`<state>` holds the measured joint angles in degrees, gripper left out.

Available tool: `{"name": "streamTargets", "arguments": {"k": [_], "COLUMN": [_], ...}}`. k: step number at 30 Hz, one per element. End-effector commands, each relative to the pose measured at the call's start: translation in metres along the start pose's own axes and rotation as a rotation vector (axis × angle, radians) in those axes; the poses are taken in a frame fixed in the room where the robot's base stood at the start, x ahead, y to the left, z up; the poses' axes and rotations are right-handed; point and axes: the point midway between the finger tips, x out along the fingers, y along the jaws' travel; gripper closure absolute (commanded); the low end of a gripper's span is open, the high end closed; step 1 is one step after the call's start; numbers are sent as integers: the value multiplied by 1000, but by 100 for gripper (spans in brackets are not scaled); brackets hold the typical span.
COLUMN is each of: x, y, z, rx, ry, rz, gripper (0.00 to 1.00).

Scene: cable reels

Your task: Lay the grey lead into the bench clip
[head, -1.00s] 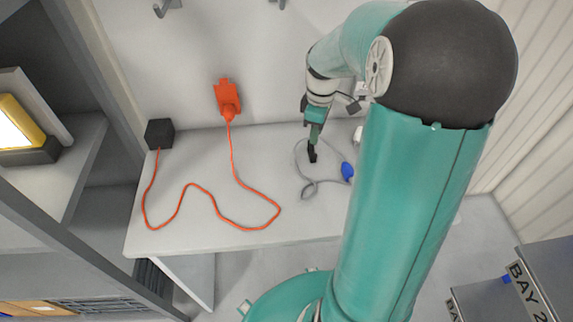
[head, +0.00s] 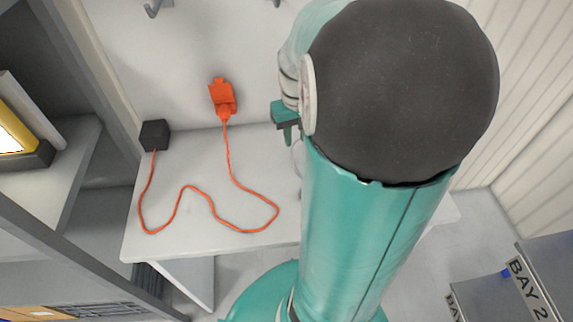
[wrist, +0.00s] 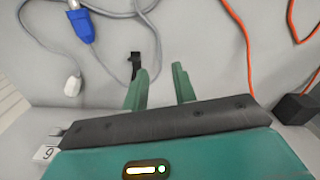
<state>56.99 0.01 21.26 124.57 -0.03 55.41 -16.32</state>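In the wrist view my gripper (wrist: 161,70) is open, with its two green fingers apart and nothing between them. A small black clip (wrist: 135,62) stands on the bench just beyond the left finger. The grey lead (wrist: 110,14) lies looped on the bench beyond and left of the clip, with one strand passing close to the clip's right side. The lead's blue connector (wrist: 80,25) is at upper left, and a pale plug (wrist: 73,84) lies below it. In the head view my gripper (head: 290,137) is above the bench; my arm hides the clip and most of the lead.
An orange cable (head: 182,190) runs across the bench (head: 165,245) from a black box (head: 155,135) to an orange fitting (head: 222,98) on the wall. Shelving (head: 70,225) stands at the left. A numbered tag (wrist: 46,153) shows at the wrist view's lower left.

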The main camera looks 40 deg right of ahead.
Motion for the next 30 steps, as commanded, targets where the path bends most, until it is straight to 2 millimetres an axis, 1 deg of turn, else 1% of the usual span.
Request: {"name": "streamTargets", "arguments": {"k": [4,7,21,25,30], "x": [6,14,77,90,99], "y": [3,4,1,0,1], "z": [2,3,1,0,-1], "rx": [14,16,9,7,8], "ry": [-3,-3,-3,-3,-1], "rz": [-1,-1,-3,-2,-1], "gripper": [73,73,73,73,73]}}
